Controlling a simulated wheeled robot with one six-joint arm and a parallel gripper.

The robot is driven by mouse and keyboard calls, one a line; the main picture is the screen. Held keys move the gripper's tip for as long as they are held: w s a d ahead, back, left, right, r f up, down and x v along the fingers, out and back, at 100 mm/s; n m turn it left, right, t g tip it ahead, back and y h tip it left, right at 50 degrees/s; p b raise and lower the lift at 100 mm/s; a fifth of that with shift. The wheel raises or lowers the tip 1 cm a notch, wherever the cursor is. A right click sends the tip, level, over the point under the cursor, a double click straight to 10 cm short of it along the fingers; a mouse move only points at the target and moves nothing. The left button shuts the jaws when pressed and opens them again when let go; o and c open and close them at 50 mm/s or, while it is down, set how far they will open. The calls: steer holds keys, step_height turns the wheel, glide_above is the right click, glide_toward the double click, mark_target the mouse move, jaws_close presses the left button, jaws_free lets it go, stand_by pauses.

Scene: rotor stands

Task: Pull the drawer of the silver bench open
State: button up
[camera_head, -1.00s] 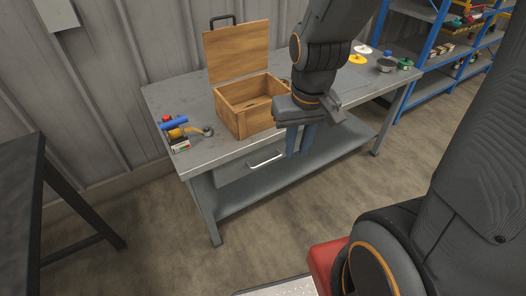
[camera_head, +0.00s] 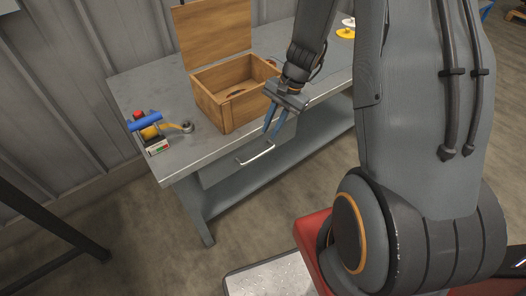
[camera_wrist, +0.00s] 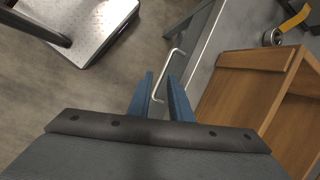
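The silver bench (camera_head: 190,150) stands against the wall, with a grey drawer (camera_head: 222,171) under its top on the left side. The drawer is shut and has a pale bar handle (camera_head: 255,153) on its front. The handle also shows in the wrist view (camera_wrist: 166,76), just ahead of and between the blue fingers. My gripper (camera_head: 275,132) hangs in front of the bench edge, right of the handle and apart from it. In the wrist view my gripper (camera_wrist: 161,80) has its two blue fingers spread with a gap and nothing between them.
An open wooden box (camera_head: 232,100) stands on the bench top behind my gripper. A blue-handled tool (camera_head: 146,121), with a small red part and yellow tape near it, lies at the left. A dark table (camera_head: 40,215) stands at far left. Floor before the drawer is clear.

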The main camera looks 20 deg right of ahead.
mark_target(261, 153)
steer(key=shift+w+a+f+m+t+y, duration=0.1)
steer(key=shift+w+a+f+m+y, duration=0.3)
steer(key=shift+f, duration=1.9)
steer(key=shift+w+a+f+m+t, duration=0.1)
steer(key=shift+w+f+m, duration=0.6)
steer(key=shift+f, duration=1.6)
steer(key=shift+w+a+f+m+t+y, duration=0.15)
steer(key=shift+w+f+m, duration=0.4)
steer(key=shift+f, duration=1.75)
steer(key=shift+w, duration=0.1)
jaws_close()
